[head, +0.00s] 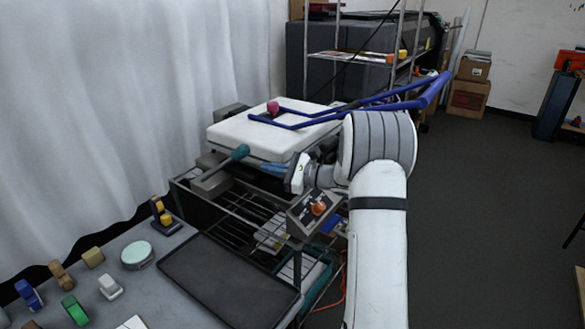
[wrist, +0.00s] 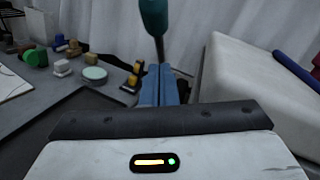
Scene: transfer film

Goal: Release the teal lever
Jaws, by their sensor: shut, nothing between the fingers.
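The teal lever (head: 239,153) sticks out at the front left of the white heat press (head: 262,134), angled up from a grey metal part. In the wrist view the teal lever (wrist: 154,16) shows at the top centre, its thin metal rod running down behind my fingertips. My gripper (head: 266,166) is beside the press, to the right of and slightly below the teal handle. The wrist view shows its blue fingers (wrist: 158,72) shut together and empty. I cannot tell whether the fingertips touch the rod.
A blue handle frame (head: 380,101) with a red knob (head: 273,107) lies over the press. A control box (head: 315,212) with an orange knob sits below my wrist. A dark tray (head: 228,282) and several small stampers lie on the front table. A white curtain (head: 120,90) hangs behind at left.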

